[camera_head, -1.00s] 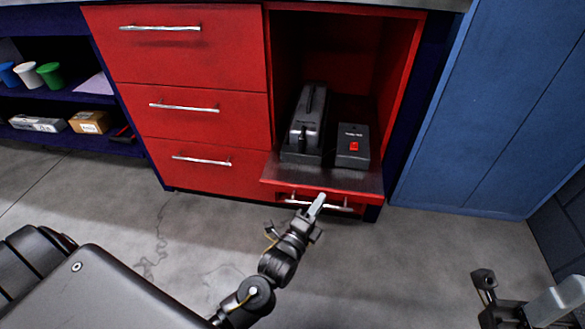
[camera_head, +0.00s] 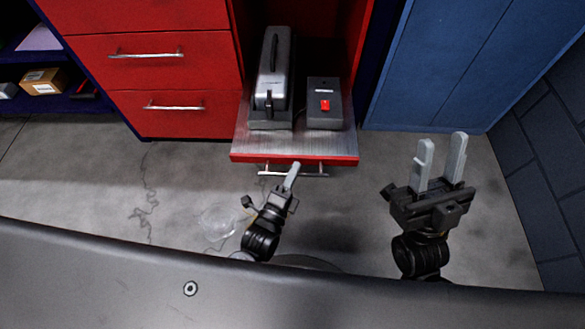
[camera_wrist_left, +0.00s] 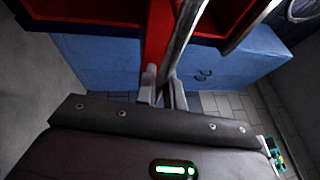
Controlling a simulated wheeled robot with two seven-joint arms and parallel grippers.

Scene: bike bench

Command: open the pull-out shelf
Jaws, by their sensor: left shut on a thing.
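The pull-out shelf (camera_head: 222,146) is a metallic board with a red front edge and a silver bar handle (camera_head: 310,174) under it. It sticks out from the red cabinet. My left gripper (camera_head: 291,176) is at the handle's middle and shut on it. In the left wrist view the fingers (camera_wrist_left: 160,88) are close around the bar. My right gripper (camera_head: 440,165) is open and empty, to the right of the shelf and above the floor.
A black case (camera_head: 271,85) and a black box with a red switch (camera_head: 324,104) stand on the shelf. Red drawers (camera_head: 165,60) are left of it, a blue cabinet (camera_head: 450,70) right. Grey floor (camera_head: 180,185) in front is clear apart from a faint transparent round shape.

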